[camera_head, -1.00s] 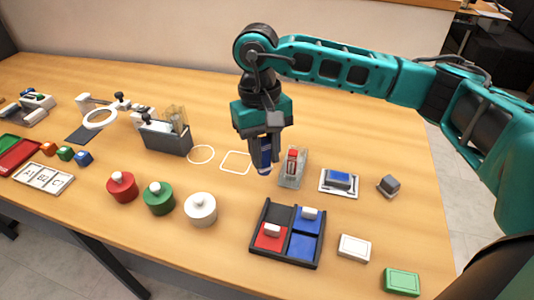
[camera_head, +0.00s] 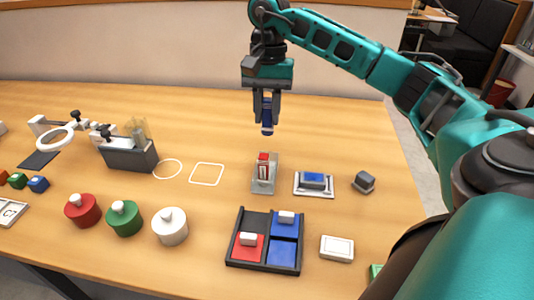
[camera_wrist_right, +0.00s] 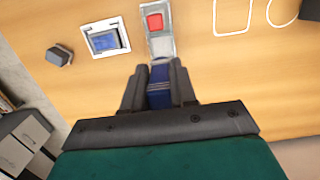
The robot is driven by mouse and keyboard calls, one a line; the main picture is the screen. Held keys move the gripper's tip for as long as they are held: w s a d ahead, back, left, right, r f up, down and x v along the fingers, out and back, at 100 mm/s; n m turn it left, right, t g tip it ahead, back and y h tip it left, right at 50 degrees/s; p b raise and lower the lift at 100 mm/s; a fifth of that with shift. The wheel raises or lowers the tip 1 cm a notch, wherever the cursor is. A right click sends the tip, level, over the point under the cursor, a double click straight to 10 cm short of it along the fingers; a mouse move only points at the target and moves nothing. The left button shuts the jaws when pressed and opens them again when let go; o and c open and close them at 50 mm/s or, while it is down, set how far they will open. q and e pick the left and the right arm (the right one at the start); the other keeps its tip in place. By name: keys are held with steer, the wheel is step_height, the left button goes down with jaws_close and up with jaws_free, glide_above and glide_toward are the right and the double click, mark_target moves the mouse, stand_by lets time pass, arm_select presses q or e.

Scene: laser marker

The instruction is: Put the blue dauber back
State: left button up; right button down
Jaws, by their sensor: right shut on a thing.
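My right gripper (camera_head: 267,100) is shut on the blue dauber (camera_head: 267,122), a small dark-blue upright piece, and holds it above the table. In the right wrist view the blue dauber (camera_wrist_right: 159,92) sits between the fingers. A clear holder (camera_head: 264,184) stands on the table, below the gripper in the head view, with a red piece (camera_head: 262,163) in it. In the wrist view the holder (camera_wrist_right: 160,46) lies just beyond the fingertips, apart from or overlapped by them; I cannot tell the height gap. My left gripper is out of view.
A blue pad in a white tray (camera_head: 314,193) and a grey block (camera_head: 363,182) stand right of the holder. A divided black tray (camera_head: 238,240) is in front. White outlines (camera_head: 207,173) mark bare table to the left, beside a grey box (camera_head: 128,158).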

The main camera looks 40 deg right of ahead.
step_height(320, 180, down, 10)
steer(key=shift+f, duration=0.2)
stand_by(0.3)
steer(key=shift+s+a+f+b, duration=0.1)
steer(key=shift+s+f+b, duration=0.1)
steer(key=shift+f+b, duration=0.45)
steer(key=c, duration=0.9)
jaws_free()
steer(key=shift+f, duration=0.1)
steer(key=shift+r+p, duration=0.35)
steer(key=shift+r, duration=0.1)
steer(key=r, duration=0.4)
steer(key=w+d+r, duration=0.1)
steer(key=r, duration=0.7)
steer(key=shift+w+d+r+p, duration=0.15)
steer(key=shift+d+r+p, duration=0.05)
steer(key=shift+r+p, duration=0.1)
